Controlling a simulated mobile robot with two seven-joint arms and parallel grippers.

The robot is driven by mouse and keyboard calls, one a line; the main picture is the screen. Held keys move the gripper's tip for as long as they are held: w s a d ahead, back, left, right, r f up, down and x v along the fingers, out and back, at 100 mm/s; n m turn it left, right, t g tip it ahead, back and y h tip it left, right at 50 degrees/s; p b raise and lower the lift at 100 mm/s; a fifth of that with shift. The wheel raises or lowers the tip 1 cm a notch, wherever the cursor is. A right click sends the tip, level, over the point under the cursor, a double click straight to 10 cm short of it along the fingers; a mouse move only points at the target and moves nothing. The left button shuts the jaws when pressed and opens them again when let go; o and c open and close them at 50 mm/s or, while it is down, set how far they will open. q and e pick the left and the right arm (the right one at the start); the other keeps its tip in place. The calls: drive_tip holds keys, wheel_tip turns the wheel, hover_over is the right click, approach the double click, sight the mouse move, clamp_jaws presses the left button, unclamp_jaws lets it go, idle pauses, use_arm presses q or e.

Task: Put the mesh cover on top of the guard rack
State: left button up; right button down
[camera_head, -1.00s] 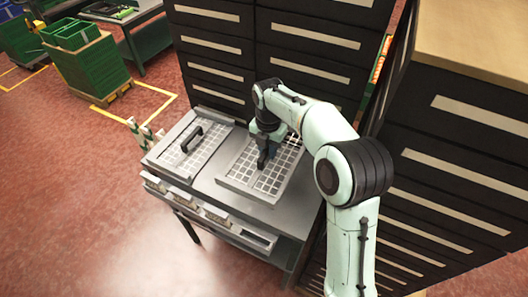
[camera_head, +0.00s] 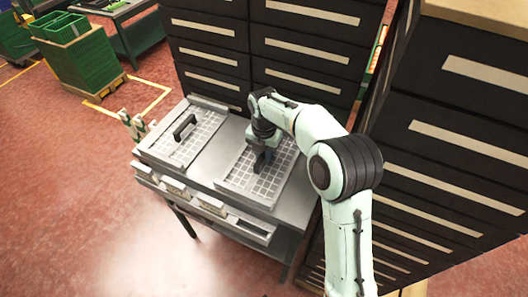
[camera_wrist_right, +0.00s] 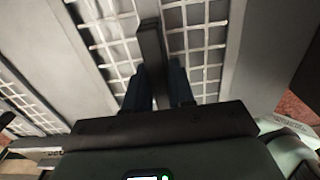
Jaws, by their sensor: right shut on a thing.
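A pale mesh cover (camera_head: 235,178) with a white grid is over the right half of the grey metal table. My right gripper (camera_head: 262,167) is above its middle, pointing down. In the right wrist view my right gripper (camera_wrist_right: 158,88) is shut on the cover's dark upright handle (camera_wrist_right: 151,45), with the white grid (camera_wrist_right: 205,40) beyond it. A guard rack under the cover cannot be made out. I cannot tell whether the cover rests on something or hangs just above it. My left gripper is not in view.
A similar mesh panel (camera_head: 205,135) with a black handle (camera_head: 184,127) lies on the table's left half. Dark drawer cabinets (camera_head: 305,45) stand close behind and to the right. The table's (camera_head: 290,217) front right corner is bare. Red floor is open at left.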

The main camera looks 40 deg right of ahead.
drive_tip(key=c, duration=0.9)
unclamp_jaws()
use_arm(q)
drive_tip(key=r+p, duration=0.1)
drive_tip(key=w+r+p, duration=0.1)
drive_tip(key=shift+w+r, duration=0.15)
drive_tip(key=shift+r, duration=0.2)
use_arm(e)
wheel_tip(320, 180, up, 13)
drive_tip(key=shift+r, duration=0.2)
use_arm(q)
drive_tip(key=shift+p, duration=0.3)
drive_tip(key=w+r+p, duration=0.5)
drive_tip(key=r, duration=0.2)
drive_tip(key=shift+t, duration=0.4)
use_arm(e)
drive_tip(key=shift+a+r, duration=0.15)
drive_tip(key=shift+r, duration=3.95)
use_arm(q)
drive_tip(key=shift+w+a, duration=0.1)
